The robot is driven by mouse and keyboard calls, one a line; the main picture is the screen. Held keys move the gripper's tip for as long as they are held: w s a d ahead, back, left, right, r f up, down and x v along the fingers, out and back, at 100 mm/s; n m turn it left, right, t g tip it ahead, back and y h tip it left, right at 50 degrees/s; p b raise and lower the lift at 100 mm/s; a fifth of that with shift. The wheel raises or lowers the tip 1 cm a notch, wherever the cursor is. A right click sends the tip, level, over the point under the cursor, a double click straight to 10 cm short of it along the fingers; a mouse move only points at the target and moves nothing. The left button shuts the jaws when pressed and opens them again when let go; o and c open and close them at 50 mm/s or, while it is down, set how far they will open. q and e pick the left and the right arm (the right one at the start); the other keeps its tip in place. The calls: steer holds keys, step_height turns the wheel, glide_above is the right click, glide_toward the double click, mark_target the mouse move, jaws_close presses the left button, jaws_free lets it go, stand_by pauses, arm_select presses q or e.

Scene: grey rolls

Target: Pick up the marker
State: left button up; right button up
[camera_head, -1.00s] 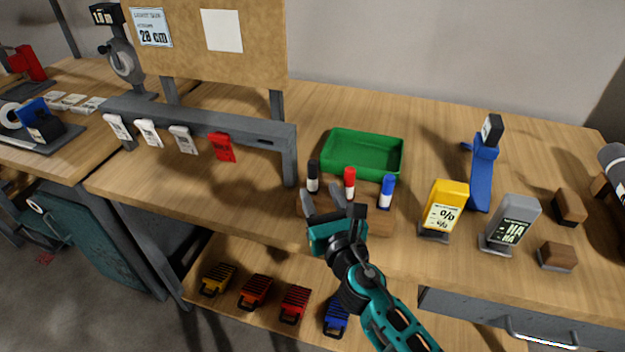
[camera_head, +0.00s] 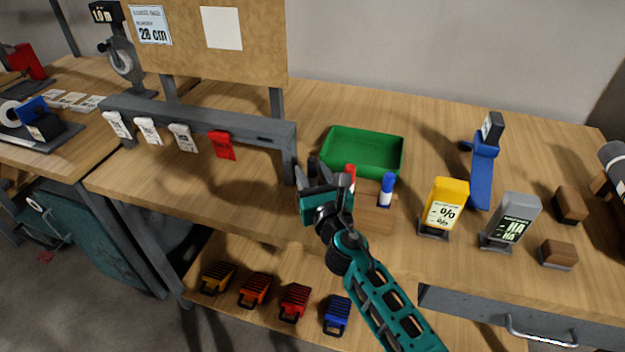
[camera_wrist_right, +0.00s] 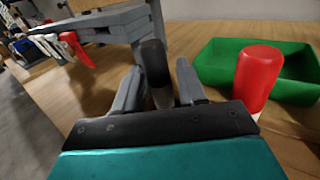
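Three markers stand upright in a wooden block (camera_head: 375,222) on the bench: black, red and blue. The black marker (camera_wrist_right: 156,66) stands between the two spread fingers of my right gripper (camera_head: 309,172) in the right wrist view, with a gap visible beside it. In the head view the gripper mostly hides it. The red marker (camera_head: 350,172) stands just right of the gripper; its red cap also shows large in the wrist view (camera_wrist_right: 257,75). The blue marker (camera_head: 387,190) is farther right. My left gripper is not in view.
A green tray (camera_head: 363,133) lies behind the markers. A grey rail with hanging tags (camera_head: 200,124) stands to the left. A yellow label holder (camera_head: 443,205) and a grey one (camera_head: 510,220) stand to the right. Wooden blocks are at the far right.

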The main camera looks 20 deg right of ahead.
mark_target(314, 159)
jaws_close()
steer(key=shift+r, duration=0.1)
step_height(314, 159, up, 3)
steer(key=p, duration=0.2)
steer(key=shift+p, duration=0.4)
steer(key=shift+d+r, duration=0.1)
steer(key=shift+r, duration=0.55)
step_height(314, 159, up, 16)
steer(key=shift+f, duration=0.25)
